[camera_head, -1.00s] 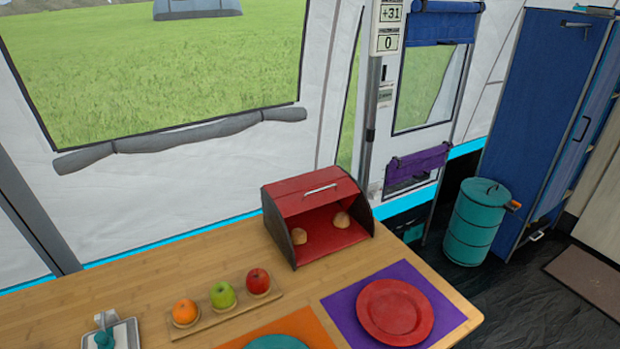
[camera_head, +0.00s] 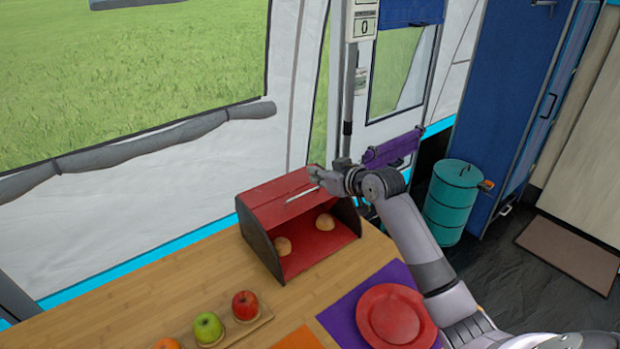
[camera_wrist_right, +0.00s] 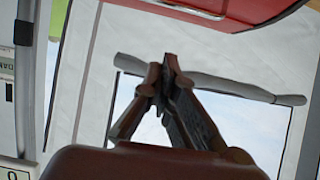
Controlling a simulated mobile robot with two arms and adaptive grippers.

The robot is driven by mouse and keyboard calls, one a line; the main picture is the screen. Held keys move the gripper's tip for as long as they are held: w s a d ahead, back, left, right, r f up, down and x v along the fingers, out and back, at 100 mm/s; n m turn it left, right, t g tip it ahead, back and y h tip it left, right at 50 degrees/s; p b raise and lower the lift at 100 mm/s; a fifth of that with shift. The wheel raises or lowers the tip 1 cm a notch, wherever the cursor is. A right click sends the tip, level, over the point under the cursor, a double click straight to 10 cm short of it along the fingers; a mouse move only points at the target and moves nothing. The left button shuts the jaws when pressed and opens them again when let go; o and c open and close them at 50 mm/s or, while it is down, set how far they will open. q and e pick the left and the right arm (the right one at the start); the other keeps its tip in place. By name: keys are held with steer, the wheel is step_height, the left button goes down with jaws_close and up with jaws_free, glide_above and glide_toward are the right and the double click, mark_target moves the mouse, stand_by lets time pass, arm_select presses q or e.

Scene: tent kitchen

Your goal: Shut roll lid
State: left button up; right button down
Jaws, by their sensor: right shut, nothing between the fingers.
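The red bread box (camera_head: 300,240) stands on the wooden table with its front open. Its red roll lid (camera_head: 276,198) is up at the top and carries a pale bar handle (camera_head: 302,194). Two bread rolls, one on the left (camera_head: 283,246) and one on the right (camera_head: 325,222), lie inside. My right gripper (camera_head: 314,174) is shut and empty, at the right end of the handle; I cannot tell whether it touches. In the right wrist view its fingers (camera_wrist_right: 168,75) meet, and a red edge with a metal bar (camera_wrist_right: 190,10) shows at the top. My left gripper is out of view.
A wooden tray (camera_head: 240,329) with fruit and a red plate (camera_head: 396,315) on a purple mat (camera_head: 345,320) lie in front of the box. A teal barrel (camera_head: 452,200) stands on the floor at right. The table left of the box is clear.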

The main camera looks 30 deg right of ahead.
mark_target(306, 192)
steer(key=x, duration=0.6)
steer(key=shift+w+a, duration=0.1)
steer(key=shift+a, duration=0.05)
steer(key=shift+p+x, duration=0.3)
steer(key=shift+x, duration=0.9)
steer(key=shift+s+d+f+p, duration=0.2)
steer(key=shift+s+f+p, duration=0.4)
steer(key=shift+s+f, duration=0.35)
steer(key=shift+s, duration=0.65)
steer(key=shift+f, duration=0.2)
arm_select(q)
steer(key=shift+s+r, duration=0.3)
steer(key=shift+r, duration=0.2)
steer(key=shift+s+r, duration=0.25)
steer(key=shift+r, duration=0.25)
